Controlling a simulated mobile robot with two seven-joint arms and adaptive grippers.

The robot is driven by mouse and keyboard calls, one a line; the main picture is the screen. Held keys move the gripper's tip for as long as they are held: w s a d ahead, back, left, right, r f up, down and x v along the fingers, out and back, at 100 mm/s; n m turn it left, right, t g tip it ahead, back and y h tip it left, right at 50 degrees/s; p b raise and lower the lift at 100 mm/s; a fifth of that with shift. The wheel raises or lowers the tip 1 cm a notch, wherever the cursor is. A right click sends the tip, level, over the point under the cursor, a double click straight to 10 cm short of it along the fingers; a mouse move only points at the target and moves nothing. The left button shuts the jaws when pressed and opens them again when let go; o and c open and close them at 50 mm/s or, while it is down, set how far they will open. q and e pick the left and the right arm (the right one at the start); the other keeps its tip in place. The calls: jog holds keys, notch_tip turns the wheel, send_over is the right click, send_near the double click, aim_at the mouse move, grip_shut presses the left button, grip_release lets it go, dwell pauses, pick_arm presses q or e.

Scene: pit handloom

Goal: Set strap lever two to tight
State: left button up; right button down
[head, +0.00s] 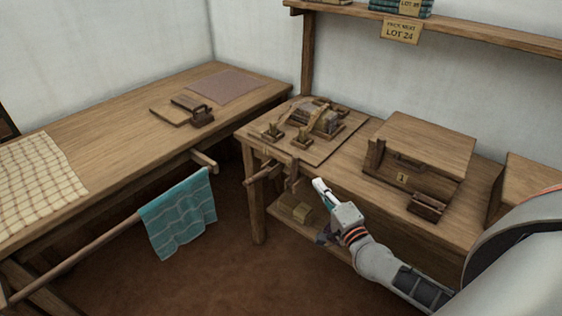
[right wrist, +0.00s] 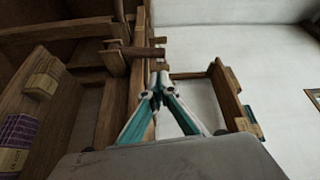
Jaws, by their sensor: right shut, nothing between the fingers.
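Two wooden lever-like pieces stick out from the front edge of the right table: a left one (head: 264,174) and a right one (head: 292,174). I see no number on either, so I cannot tell which is strap lever two. My right gripper (head: 319,184) is shut and empty, just right of the right piece in the head view. In the right wrist view its fingertips (right wrist: 161,80) meet just below a dark wooden peg (right wrist: 147,53) on a bracket. I cannot tell whether they touch it. My left gripper is not in view.
A board (head: 345,130) with small wooden fittings and a strapped bundle lies on the table. A box (head: 430,145) marked 1 stands to its right. A teal cloth (head: 178,215) hangs on a rod at left. A low shelf with a small block (head: 302,212) sits below.

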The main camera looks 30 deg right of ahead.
aim_at(294, 171)
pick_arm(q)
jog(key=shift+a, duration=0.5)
pick_arm(e)
jog(key=shift+w+d+r+m+h, duration=0.15)
jog(key=shift+w+d+m+h, duration=0.2)
jog(key=shift+w+m, duration=0.4)
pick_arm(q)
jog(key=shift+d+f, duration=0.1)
pick_arm(e)
jog(key=shift+d, duration=0.1)
jog(key=shift+w, duration=0.15)
jog(key=w, duration=0.6)
jog(key=w+d, duration=0.1)
jog(key=w, duration=0.2)
jog(key=shift+r+b, duration=0.15)
jog(key=shift+b, duration=0.25)
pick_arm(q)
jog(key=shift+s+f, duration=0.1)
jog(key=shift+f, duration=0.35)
pick_arm(e)
jog(key=shift+w, duration=0.35)
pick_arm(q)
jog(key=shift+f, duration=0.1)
